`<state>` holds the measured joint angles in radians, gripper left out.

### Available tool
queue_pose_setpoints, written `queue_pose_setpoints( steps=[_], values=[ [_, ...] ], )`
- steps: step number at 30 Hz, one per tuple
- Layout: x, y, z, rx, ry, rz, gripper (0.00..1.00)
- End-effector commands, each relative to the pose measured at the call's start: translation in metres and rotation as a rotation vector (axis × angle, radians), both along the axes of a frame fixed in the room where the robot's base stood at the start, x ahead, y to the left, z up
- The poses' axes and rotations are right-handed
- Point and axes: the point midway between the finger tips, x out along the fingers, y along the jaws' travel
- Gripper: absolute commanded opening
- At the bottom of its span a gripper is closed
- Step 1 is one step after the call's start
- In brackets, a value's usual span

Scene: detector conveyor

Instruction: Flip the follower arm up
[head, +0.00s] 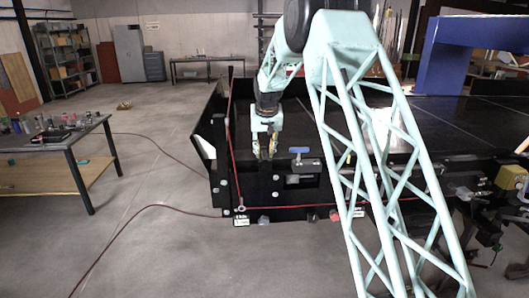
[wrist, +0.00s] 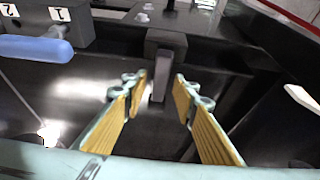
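My gripper (head: 264,155) points down at the dark front side of the conveyor, left of a blue handle (head: 299,150). In the wrist view my gripper (wrist: 160,82) is open, its two yellow-padded fingers apart. A short grey lever (wrist: 171,68), which looks like the follower arm, hangs down from a dark block (wrist: 172,40). It shows in the gap between the fingertips, with no clear contact. I cannot tell whether it is between them in depth or just beyond. In the head view the lever cannot be made out behind the gripper.
The blue handle (wrist: 35,48) sits on a box marked 1 and 2, left of the fingers. A red cord (head: 234,130) runs down the conveyor's (head: 460,115) left end and along its front. A workbench (head: 60,140) stands at left, with open floor between.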

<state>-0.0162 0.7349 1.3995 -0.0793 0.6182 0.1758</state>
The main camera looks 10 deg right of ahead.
Motion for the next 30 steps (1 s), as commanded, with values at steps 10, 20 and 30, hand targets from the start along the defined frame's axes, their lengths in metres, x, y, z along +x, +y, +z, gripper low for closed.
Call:
queue_pose_setpoints(
  steps=[10, 20, 30],
  values=[
    [0.0001, -0.0001, -0.0006, 0.0, 0.0, 0.0, 0.21],
    [0.0, -0.0001, -0.0006, 0.0, 0.0, 0.0, 0.0],
    [0.0049, -0.0006, -0.0008, -0.001, -0.013, 0.0, 0.0]
  ],
)
